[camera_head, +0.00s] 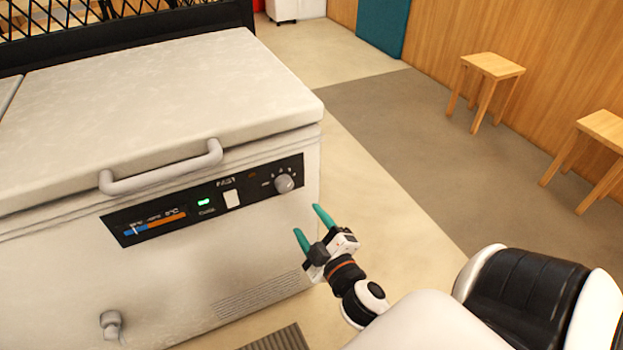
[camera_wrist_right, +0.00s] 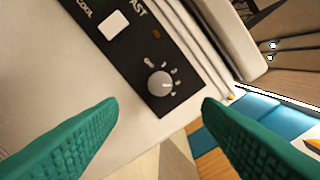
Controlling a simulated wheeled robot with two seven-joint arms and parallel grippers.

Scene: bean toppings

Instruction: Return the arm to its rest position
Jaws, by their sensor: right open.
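My right gripper (camera_head: 311,224) is open and empty, with green fingers, in front of the right end of a white chest freezer (camera_head: 230,265). In the right wrist view its two green fingers (camera_wrist_right: 160,108) are spread wide with nothing between them. Beyond them is the freezer's black control panel (camera_wrist_right: 150,65) with a round knob (camera_wrist_right: 159,83). The fingers look apart from the panel. The freezer lid (camera_head: 160,105) is down, with a grey handle (camera_head: 165,170) along its front. My left gripper does not show in either view.
Two wooden stools (camera_head: 492,67) stand by the wood-panelled wall at right. A dark mat (camera_head: 276,341) lies at the freezer's base, and a drain knob (camera_head: 111,324) sticks out low on its front. The floor (camera_head: 400,200) right of the freezer is clear.

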